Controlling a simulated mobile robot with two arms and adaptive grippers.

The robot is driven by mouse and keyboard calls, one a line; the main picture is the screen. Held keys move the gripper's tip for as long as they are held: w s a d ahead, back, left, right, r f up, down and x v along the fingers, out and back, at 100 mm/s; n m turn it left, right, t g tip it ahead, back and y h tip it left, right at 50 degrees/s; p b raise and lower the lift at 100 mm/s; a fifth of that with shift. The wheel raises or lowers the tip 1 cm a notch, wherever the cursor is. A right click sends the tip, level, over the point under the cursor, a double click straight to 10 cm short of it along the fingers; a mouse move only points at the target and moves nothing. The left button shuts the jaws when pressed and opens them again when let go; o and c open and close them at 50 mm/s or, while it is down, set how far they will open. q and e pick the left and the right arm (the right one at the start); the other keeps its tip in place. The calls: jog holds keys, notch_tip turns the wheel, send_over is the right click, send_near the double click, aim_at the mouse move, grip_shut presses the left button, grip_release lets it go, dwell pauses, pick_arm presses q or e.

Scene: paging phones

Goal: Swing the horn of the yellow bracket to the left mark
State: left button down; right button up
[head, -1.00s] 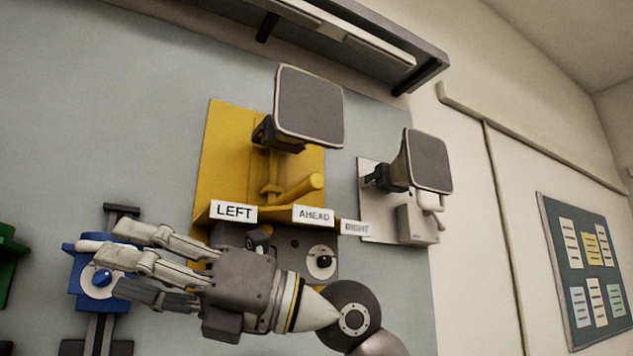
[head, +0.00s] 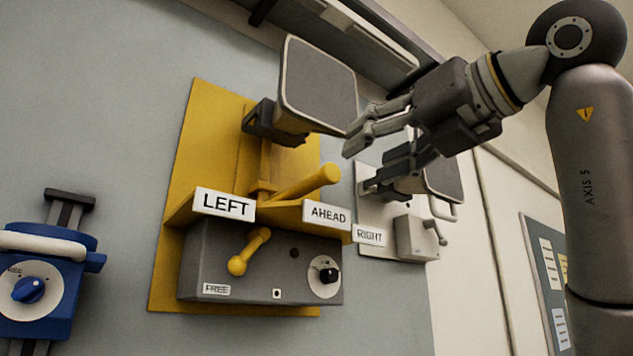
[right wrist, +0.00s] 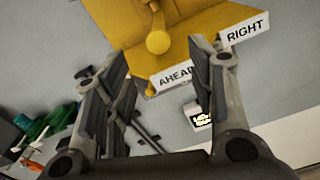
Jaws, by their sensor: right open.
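The yellow bracket (head: 188,150) on the wall carries a grey square-faced horn (head: 318,85). A yellow bar handle (head: 305,182) sticks out below the horn, its end above the AHEAD mark (head: 327,215). The LEFT mark (head: 225,204) is left of it and the RIGHT mark (head: 369,236) right of it. My right gripper (head: 362,165) is open and empty, right of the handle and apart from it. In the right wrist view the handle's round end (right wrist: 158,42) shows beyond and between the open fingers. My left gripper is not in view.
A grey box (head: 215,262) under the bracket has a small yellow lever (head: 250,250), a FREE label (head: 216,290) and a black knob (head: 328,275). A blue device (head: 62,312) is at lower left. A second horn (head: 444,180) stands behind my right gripper.

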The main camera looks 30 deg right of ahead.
aim_at(334, 172)
jog(key=w, duration=0.3)
jog(key=w+p, duration=0.1)
jog(key=w, duration=0.1)
jog(key=shift+w+a+r, duration=0.1)
jog(key=shift+w+a, duration=0.15)
jog(key=w, duration=0.3)
jog(key=shift+a, duration=0.15)
jog(key=shift+w, duration=0.5)
jog(key=c, duration=0.8)
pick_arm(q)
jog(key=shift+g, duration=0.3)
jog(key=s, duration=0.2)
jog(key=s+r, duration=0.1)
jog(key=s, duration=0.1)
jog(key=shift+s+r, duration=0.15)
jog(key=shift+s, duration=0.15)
pick_arm(e)
grip_shut()
